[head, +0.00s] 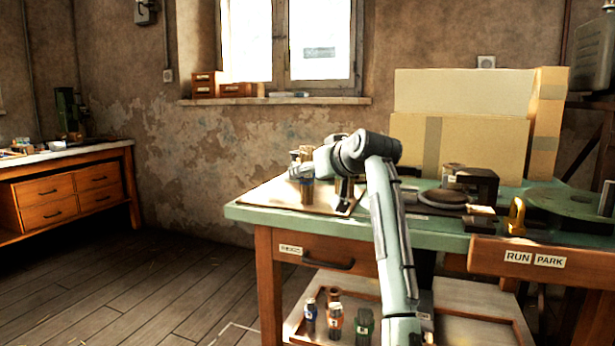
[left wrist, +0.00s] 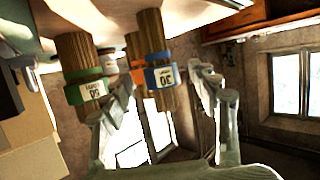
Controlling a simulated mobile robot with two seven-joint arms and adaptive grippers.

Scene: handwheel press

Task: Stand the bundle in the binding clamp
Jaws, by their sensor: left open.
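A bundle of brown rods with a blue band and white label (left wrist: 158,75) stands between the spread fingers of my left gripper (left wrist: 163,105); I cannot tell whether either finger touches it. In the head view my left gripper (head: 308,170) is low over a light board on the green bench, partly hiding a dark bundle with a blue band (head: 307,190). Beside it in the left wrist view, a bundle with a green band (left wrist: 88,90) stands to the left. An orange band (left wrist: 137,72) shows partly behind the blue one. I cannot clearly pick out the binding clamp. My right gripper is out of view.
Cardboard boxes (head: 470,145) stand behind. Banded pieces, including a green one (head: 364,325), stand on the shelf below. The floor at left is clear.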

